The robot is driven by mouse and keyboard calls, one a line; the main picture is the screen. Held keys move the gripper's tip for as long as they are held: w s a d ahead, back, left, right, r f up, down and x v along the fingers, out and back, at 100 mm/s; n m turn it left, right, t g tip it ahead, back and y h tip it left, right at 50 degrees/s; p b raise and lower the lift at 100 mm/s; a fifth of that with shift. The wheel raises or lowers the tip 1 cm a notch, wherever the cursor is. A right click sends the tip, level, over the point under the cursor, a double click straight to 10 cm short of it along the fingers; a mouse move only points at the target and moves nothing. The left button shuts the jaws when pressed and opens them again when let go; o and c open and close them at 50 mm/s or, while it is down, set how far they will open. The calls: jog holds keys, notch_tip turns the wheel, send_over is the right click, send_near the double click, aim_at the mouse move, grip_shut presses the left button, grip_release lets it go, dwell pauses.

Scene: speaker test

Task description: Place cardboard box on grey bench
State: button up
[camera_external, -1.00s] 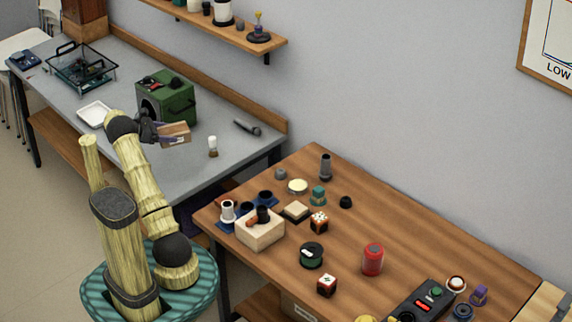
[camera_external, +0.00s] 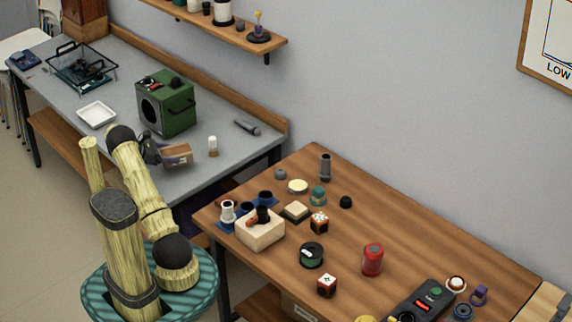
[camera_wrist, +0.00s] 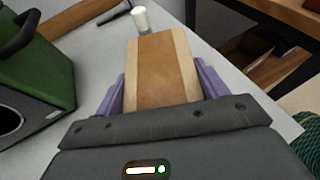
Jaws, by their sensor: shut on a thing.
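The cardboard box (camera_external: 178,154) is small and brown. My gripper (camera_external: 162,153) is shut on it, over the grey bench (camera_external: 208,179) near its front edge. In the wrist view the box (camera_wrist: 158,75) sits between the two purple fingers of my gripper (camera_wrist: 160,95), with lighter strips along its sides. The grey bench top (camera_wrist: 95,50) shows around it. The box is low over the bench; I cannot tell whether it touches the surface.
A green boxy device (camera_external: 167,104) stands behind and left of my gripper. A small white-topped brush (camera_external: 213,146) stands just right of the box. A white tray (camera_external: 96,114) lies to the left. A dark microphone-like object (camera_external: 247,127) lies toward the right back.

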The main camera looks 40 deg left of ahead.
jog(key=shift+f, duration=1.9)
jog(key=o, duration=0.9)
jog(key=shift+f, duration=0.1)
jog(key=shift+o, duration=0.2)
jog(key=shift+s+a+r, duration=0.15)
jog(key=shift+s+r, duration=0.2)
jog(key=shift+s, duration=0.1)
jog(key=v, duration=1.1)
